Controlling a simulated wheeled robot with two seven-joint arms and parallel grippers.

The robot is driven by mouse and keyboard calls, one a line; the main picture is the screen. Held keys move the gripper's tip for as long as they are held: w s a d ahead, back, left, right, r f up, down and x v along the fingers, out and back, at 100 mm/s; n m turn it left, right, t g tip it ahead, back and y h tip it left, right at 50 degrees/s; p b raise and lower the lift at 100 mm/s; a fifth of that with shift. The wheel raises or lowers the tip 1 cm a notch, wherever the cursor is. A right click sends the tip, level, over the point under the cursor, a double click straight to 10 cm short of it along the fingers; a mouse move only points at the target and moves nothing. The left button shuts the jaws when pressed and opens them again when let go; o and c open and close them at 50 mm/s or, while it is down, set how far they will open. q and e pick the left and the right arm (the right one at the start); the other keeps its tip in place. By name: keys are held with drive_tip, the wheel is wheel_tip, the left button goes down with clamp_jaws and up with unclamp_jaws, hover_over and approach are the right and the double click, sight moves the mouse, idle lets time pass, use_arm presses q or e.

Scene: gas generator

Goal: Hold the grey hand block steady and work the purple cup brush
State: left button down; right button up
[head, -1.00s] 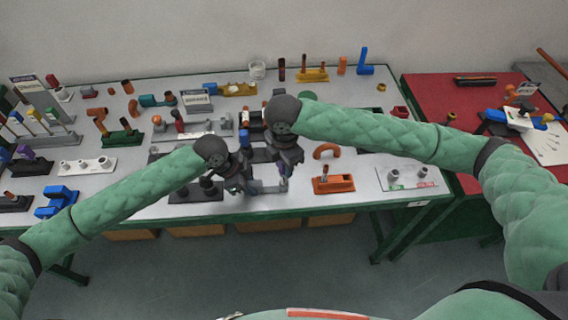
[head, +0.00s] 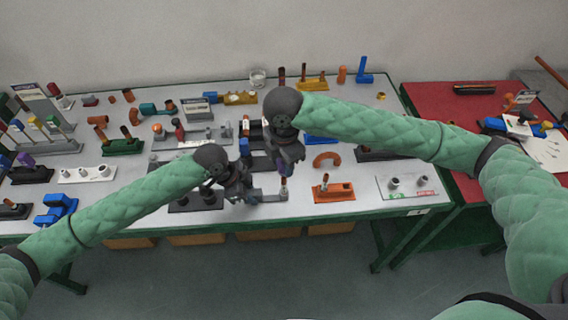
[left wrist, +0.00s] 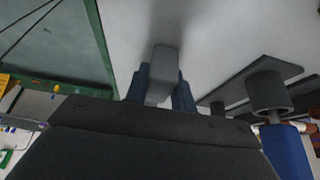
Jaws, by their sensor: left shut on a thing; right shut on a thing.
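The grey hand block (head: 268,194) is at the front edge of the table in the head view. My left gripper (head: 250,194) is shut on its left part. In the left wrist view the grey block (left wrist: 164,68) sits between the two fingers. My right gripper (head: 284,172) is above the block's right end, pointing down, shut on the slim brush (head: 283,184). Only a small purple and reddish part of the brush shows below the fingers. I cannot tell whether the brush touches the block or is inside it.
A dark base with pegs (head: 196,199) stands left of my left gripper. A white plate with grey pegs (head: 408,186) lies farther right. Many parts crowd the table behind.

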use_arm(q)
drive_tip(key=c, duration=1.1)
unclamp_jaws()
drive_tip(key=v, duration=1.2)
drive_tip(key=shift+d, duration=0.1)
